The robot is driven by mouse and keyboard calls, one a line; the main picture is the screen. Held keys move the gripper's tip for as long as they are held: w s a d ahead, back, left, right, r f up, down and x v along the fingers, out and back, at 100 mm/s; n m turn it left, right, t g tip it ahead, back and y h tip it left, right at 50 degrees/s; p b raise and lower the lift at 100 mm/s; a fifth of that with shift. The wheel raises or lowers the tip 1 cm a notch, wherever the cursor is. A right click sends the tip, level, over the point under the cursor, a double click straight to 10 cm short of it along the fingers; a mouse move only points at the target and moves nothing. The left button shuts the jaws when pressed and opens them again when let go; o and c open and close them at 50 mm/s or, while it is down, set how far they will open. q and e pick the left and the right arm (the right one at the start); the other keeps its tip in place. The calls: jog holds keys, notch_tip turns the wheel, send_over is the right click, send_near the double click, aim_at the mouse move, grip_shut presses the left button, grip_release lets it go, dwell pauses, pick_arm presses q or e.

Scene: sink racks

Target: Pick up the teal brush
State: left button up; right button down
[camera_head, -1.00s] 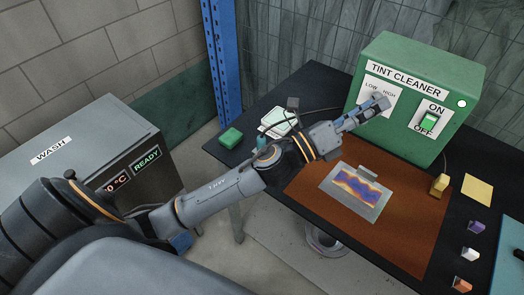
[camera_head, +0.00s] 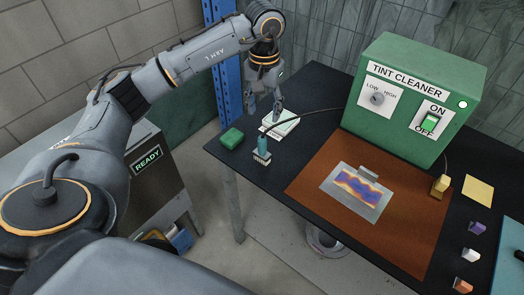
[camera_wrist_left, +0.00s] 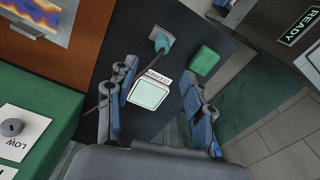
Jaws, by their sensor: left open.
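In the left wrist view the brush (camera_wrist_left: 162,40) is just beyond the fingertips, at the top centre. My left gripper (camera_head: 265,112) points down above the white tray, behind the brush in the head view. My right gripper is not in view.
The green tint cleaner (camera_head: 413,98) stands at the back. A brown mat (camera_head: 400,240) holds a patterned sheet. A cable crosses the table behind the brush.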

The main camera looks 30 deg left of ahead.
aim_at(262, 137)
pick_arm(q)
notch_tip(262, 137, down, 8)
jog(key=shift+p, duration=0.95)
jog(key=shift+f+p, duration=0.5)
jog(key=shift+f, duration=0.05)
jog(key=f, duration=0.1)
jog(key=f+p, duration=0.1)
jog(key=f, duration=0.1)
jog(key=shift+a+f+p, duration=0.3)
jog(key=shift+f+p, duration=0.05)
jog(key=shift+p, duration=0.05)
jog(key=shift+w+f, duration=0.1)
jog(key=shift+f, duration=0.25)
grip_shut()
